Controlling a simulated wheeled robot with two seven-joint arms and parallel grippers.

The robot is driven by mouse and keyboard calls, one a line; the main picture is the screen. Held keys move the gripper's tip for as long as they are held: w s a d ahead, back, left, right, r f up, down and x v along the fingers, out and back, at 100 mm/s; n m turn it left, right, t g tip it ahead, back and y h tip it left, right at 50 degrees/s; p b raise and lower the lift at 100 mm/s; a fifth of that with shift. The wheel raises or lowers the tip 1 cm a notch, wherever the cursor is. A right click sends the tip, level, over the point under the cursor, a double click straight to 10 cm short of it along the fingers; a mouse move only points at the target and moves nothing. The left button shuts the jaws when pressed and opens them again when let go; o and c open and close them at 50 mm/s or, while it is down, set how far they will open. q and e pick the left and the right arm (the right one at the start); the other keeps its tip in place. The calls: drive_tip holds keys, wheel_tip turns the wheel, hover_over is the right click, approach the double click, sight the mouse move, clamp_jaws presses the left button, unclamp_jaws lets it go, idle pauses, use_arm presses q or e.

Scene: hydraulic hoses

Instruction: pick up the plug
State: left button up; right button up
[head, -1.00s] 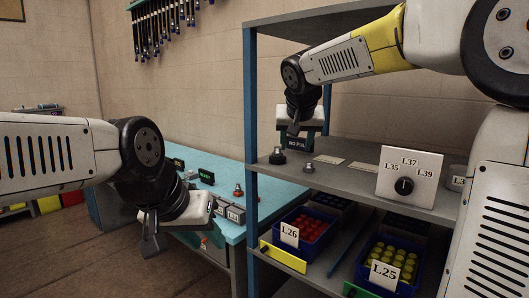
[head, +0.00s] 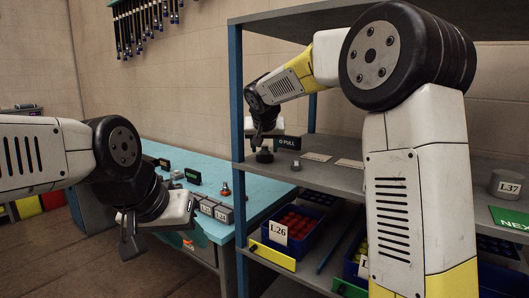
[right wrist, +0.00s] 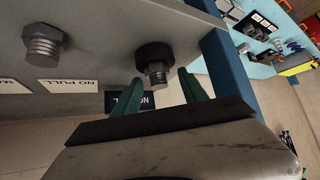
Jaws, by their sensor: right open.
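A metal plug with a black collar (head: 264,156) stands at the left end of the grey shelf. A plain grey metal plug (head: 296,165) stands to its right. The plain plug (right wrist: 43,45) is farther left there. In the head view my right gripper (head: 263,139) is just above and behind the black-collared plug. My left gripper (head: 152,240) is low beside the blue table; its fingers are not clear.
A blue shelf post (head: 237,120) stands left of the plugs. A dark sign (head: 287,142) is behind them, and flat labels lie along the shelf. The blue table (head: 160,152) holds small blocks. Bins, one marked L.26 (head: 278,232), sit below.

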clamp_jaws()
drive_tip(key=shift+r, duration=0.1)
idle(0.3)
